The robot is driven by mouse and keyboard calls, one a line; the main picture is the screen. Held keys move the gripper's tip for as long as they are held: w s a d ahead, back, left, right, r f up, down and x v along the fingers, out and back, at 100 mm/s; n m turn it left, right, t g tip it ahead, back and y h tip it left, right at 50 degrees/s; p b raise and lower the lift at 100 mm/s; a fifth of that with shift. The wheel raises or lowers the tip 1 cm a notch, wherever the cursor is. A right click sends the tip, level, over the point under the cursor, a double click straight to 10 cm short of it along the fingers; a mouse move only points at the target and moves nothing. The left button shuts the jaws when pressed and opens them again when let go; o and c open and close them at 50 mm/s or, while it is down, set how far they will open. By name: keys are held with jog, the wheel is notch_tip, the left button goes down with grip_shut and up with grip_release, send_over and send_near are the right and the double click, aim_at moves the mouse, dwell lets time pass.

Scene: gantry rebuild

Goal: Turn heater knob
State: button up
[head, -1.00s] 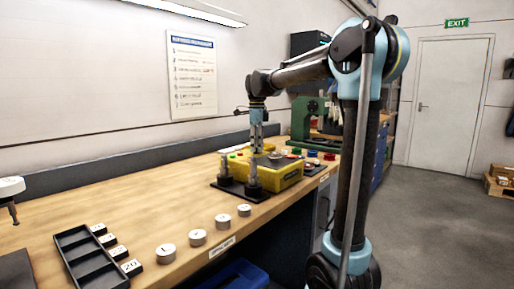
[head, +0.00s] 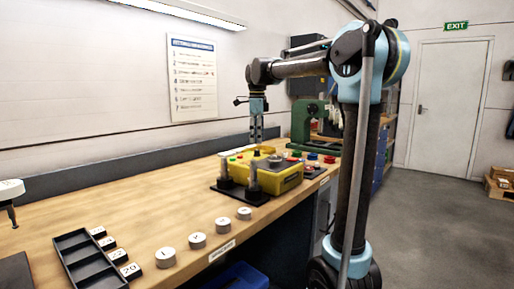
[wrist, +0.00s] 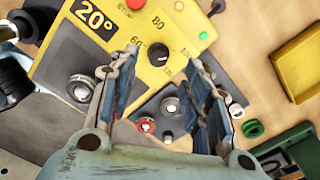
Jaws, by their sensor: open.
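The heater is a yellow box (head: 284,180) on the bench, with a 20° display (wrist: 95,14) in the wrist view. Its black round knob (wrist: 158,53) sits on the yellow top, with a printed scale that includes 60 and 80 around it. My gripper (head: 257,139) hangs pointing down above the box, clear of it. In the wrist view my gripper (wrist: 161,59) is open and empty, and the knob appears between its fingertips, untouched as far as I can tell. In the head view the knob cannot be clearly made out.
A red button (wrist: 135,4) and a green light (wrist: 203,36) sit near the knob. Metal posts (head: 253,180) stand at the box's front. A green press (head: 305,120) stands behind. Several round weights (head: 197,241) and a black tray (head: 88,262) lie nearer on the bench.

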notch_tip(320, 180, up, 7)
dwell(0.3)
jog(key=shift+f, duration=0.1)
